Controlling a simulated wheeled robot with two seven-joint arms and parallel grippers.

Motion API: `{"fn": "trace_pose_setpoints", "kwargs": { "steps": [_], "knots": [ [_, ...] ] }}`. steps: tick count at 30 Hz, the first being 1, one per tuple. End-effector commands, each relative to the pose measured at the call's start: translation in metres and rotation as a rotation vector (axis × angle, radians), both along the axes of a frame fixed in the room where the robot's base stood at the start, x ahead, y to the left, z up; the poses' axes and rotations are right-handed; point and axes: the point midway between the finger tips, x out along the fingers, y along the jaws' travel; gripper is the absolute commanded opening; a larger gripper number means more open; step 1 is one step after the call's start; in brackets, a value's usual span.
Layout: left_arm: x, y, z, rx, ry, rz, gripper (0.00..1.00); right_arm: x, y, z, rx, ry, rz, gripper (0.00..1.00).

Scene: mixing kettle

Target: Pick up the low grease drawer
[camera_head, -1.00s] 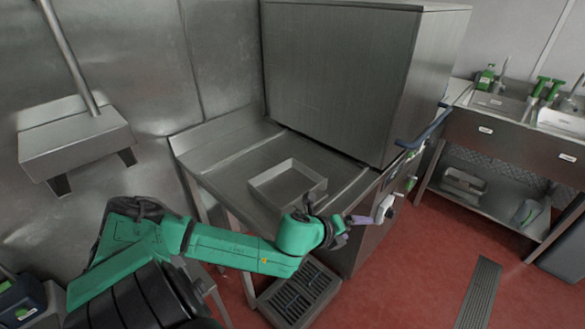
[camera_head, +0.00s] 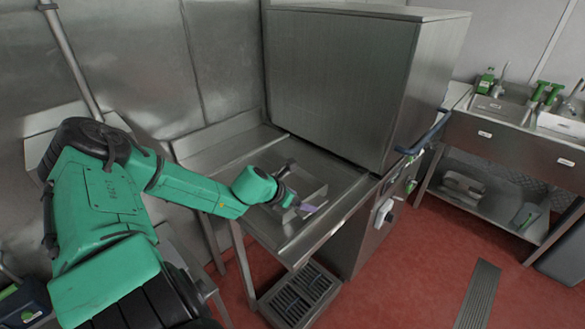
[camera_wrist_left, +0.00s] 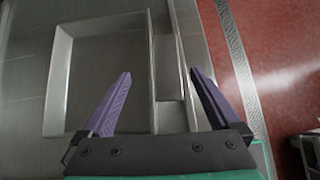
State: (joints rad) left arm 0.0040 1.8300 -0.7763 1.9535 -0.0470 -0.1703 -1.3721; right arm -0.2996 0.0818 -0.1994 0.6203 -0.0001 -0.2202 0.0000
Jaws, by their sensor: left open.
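The low grease drawer, a shallow square grey metal tray (camera_head: 317,191), lies on the steel counter below the big steel box. In the left wrist view its open inside and raised walls (camera_wrist_left: 58,82) show clearly. In the left wrist view the gripper (camera_wrist_left: 160,76) is open, with purple fingers. One finger is over the drawer's inside and the other is past its right side, with the wall and a narrow front piece between them. I cannot tell its height or any contact. My right gripper is not in view.
The steel counter (camera_head: 225,158) has a raised edge, with the tall steel box (camera_head: 345,85) behind the drawer. A blue bar handle (camera_head: 425,135) juts out at the box's right. A black grate (camera_head: 300,295) stands below on the red floor. A sink (camera_head: 500,108) is at right.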

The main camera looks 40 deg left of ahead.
Motion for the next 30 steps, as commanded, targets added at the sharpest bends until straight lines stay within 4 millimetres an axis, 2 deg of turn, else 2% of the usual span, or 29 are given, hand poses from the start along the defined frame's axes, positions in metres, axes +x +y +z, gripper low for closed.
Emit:
{"fn": "trace_pose_setpoints", "kwargs": {
  "steps": [8,15,19,25,26,30],
  "knots": [
    [0.013,-0.002,-0.018,-0.002,0.003,0.004,0.96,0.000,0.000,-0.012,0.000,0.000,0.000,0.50],
    [0.034,-0.005,-0.041,0.004,0.005,0.004,0.96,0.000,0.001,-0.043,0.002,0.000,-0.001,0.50],
    [0.041,-0.007,-0.042,-0.001,0.001,0.004,0.96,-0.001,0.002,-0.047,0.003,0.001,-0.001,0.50],
    [0.042,-0.007,-0.039,-0.001,0.000,0.003,0.96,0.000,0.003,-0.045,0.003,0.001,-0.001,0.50],
    [0.042,-0.007,-0.039,-0.001,0.000,0.003,0.89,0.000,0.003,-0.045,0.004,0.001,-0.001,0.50],
    [0.042,-0.007,-0.039,-0.001,0.000,0.003,0.35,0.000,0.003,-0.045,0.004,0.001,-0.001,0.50]
  ]
}}
